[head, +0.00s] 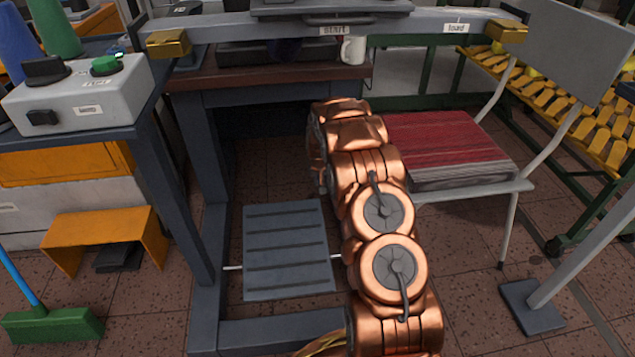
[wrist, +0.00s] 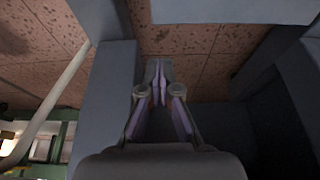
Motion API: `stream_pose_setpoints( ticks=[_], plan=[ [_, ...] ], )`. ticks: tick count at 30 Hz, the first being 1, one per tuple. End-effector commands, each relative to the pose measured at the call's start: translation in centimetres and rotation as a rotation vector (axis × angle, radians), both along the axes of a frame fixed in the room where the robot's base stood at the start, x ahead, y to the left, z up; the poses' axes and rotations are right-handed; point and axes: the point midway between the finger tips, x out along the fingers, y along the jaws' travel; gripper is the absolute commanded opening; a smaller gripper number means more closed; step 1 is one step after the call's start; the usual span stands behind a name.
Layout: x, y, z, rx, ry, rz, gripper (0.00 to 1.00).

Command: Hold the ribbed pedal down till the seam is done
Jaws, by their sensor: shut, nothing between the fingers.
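The ribbed pedal (head: 287,250), a wide grey plate with raised cross ribs, lies low between the legs of the machine table in the head view. A thin light rod shows at both its sides. My copper arm reaches in along its right side toward the space under the table. My gripper is hidden in the head view. In the wrist view my gripper (wrist: 160,72) has its fingers together and empty, with grey frame bars close around it. A grey slab shows at the top of the wrist view; I cannot tell if it is the pedal.
A small dark pedal (head: 118,257) sits under an orange guard (head: 105,232) at left. The grey frame leg (head: 208,180) stands left of the ribbed pedal. A chair with red cloth (head: 450,145) is right of my arm. A control box (head: 80,98) stands at left.

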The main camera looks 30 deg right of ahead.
Motion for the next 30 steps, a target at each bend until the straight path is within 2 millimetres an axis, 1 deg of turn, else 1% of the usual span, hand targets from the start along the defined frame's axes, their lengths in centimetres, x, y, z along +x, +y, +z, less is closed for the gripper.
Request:
stream_pose_setpoints(
  ticks=[1, 15, 21, 25, 30],
  plan=[
    [0.2, 0.0, -1.0, 0.000, 0.001, 0.000, 0.00],
    [2.5, -0.8, -7.6, 0.001, 0.000, 0.003, 0.00],
    [2.9, -1.1, -10.7, 0.002, 0.000, 0.002, 0.00],
    [3.2, -1.1, -11.5, 0.002, 0.000, 0.002, 0.00],
    [3.2, -1.1, -11.6, 0.001, 0.000, 0.003, 0.00]
  ],
)
